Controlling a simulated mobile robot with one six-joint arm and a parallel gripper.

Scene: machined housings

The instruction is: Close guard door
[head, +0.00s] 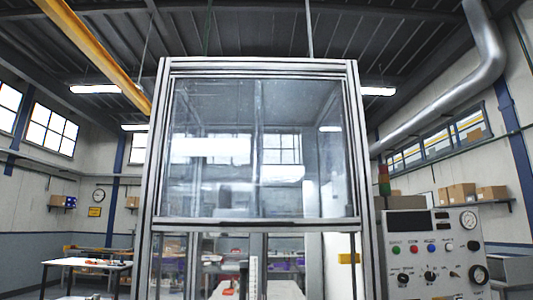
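The guard door (215,120) is a clear panel in a tall aluminium frame (152,150), straight ahead in the head view. The panel fills the upper part of the frame and carries reflections of windows and lamps. Its lower edge is a horizontal metal bar (290,224). Below the bar the frame looks open, with the room behind showing through; I cannot tell if anything clear covers that part. No handle can be made out for sure. My gripper is not in view.
A control panel (430,250) with buttons, knobs and a gauge stands close on the right of the frame. A worktable (85,263) stands at the left. A pale upright strip (253,278) shows low in the opening. Shelves with bins are behind.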

